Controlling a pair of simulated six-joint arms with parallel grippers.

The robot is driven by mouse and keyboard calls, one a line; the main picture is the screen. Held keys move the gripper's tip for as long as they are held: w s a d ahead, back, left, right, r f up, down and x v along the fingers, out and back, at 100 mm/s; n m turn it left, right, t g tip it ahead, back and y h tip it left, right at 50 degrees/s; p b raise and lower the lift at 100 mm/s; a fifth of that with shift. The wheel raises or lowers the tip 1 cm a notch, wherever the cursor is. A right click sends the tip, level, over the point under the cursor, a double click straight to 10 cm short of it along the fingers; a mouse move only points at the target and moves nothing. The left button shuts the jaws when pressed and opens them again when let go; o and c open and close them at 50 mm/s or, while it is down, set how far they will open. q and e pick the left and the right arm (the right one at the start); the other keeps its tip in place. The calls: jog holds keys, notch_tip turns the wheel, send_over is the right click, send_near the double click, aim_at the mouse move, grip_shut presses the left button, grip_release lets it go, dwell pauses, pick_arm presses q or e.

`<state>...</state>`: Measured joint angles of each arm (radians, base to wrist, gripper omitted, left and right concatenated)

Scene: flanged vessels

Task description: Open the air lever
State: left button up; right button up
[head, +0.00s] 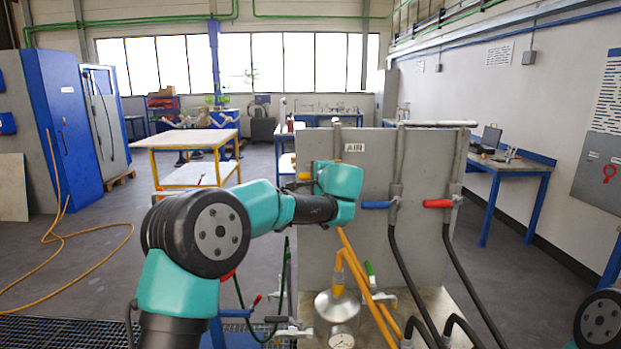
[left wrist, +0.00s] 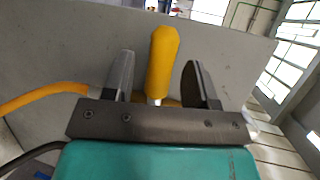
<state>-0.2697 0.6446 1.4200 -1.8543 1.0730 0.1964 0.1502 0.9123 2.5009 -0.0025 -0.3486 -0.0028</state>
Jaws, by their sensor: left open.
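The air lever has a yellow handle (head: 304,176) and sits under the AIR label (head: 355,148) on the grey panel (head: 375,240). In the head view my left wrist hides most of it. In the left wrist view the yellow handle (left wrist: 163,62) stands between the two fingers of my left gripper (left wrist: 157,78). The fingers are apart, with a visible gap on each side of the handle. In the head view my left gripper is at the panel by the lever, its fingers mostly hidden. My right gripper is not in view.
A blue lever (head: 376,205) and a red lever (head: 438,203) sit on the panel to the right, with black hoses below. A yellow hose (head: 362,275) runs down to a metal vessel (head: 337,308) with a gauge. A wooden-topped table (head: 185,138) stands back left.

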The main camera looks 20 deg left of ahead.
pick_arm(q)
jog(key=shift+x, duration=0.95)
grip_shut()
